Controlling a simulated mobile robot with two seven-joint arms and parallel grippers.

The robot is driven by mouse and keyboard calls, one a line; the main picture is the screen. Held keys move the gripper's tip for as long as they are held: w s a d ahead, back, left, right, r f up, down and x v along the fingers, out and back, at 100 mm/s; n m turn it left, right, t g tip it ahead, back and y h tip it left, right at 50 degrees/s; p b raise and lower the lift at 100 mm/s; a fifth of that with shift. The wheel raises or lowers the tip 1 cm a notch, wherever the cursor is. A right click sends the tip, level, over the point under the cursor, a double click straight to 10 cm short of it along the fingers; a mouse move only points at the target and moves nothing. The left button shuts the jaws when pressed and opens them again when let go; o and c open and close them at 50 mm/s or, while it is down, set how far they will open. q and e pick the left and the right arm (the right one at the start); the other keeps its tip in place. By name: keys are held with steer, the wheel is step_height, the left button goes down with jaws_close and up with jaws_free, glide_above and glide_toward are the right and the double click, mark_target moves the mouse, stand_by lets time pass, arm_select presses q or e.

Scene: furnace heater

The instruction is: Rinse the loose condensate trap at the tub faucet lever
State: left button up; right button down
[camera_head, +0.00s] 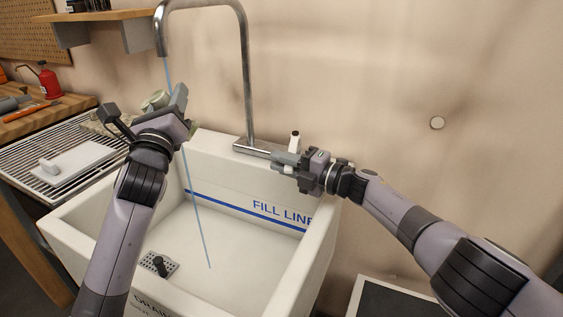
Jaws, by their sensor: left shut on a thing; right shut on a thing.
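The loose condensate trap (155,99) shows as a pale grey-green rounded piece at my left gripper (177,103), partly hidden by it. My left gripper is shut on it, raised above the tub's left side, below the spout. The tub faucet (246,80) arches over the tub, and a thin blue water stream (197,208) runs from its spout to the basin floor. It passes behind or at my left gripper; I cannot tell whether it touches the trap.
The white tub (318,262) has a blue fill line and a drain grate (160,264) with a dark plug-like piece. Left of it are a wire rack (38,172) with a white board (80,162), and a wooden bench with a red oil can (49,82). A shelf hangs above.

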steer(key=c, duration=1.2)
jaws_free()
steer(key=shift+o, duration=0.2)
steer(key=shift+d, duration=0.2)
steer(key=shift+s+d+f, duration=0.1)
steer(key=shift+s+d, duration=0.1)
steer(key=shift+d, duration=0.3)
steer(key=shift+v, duration=5.3)
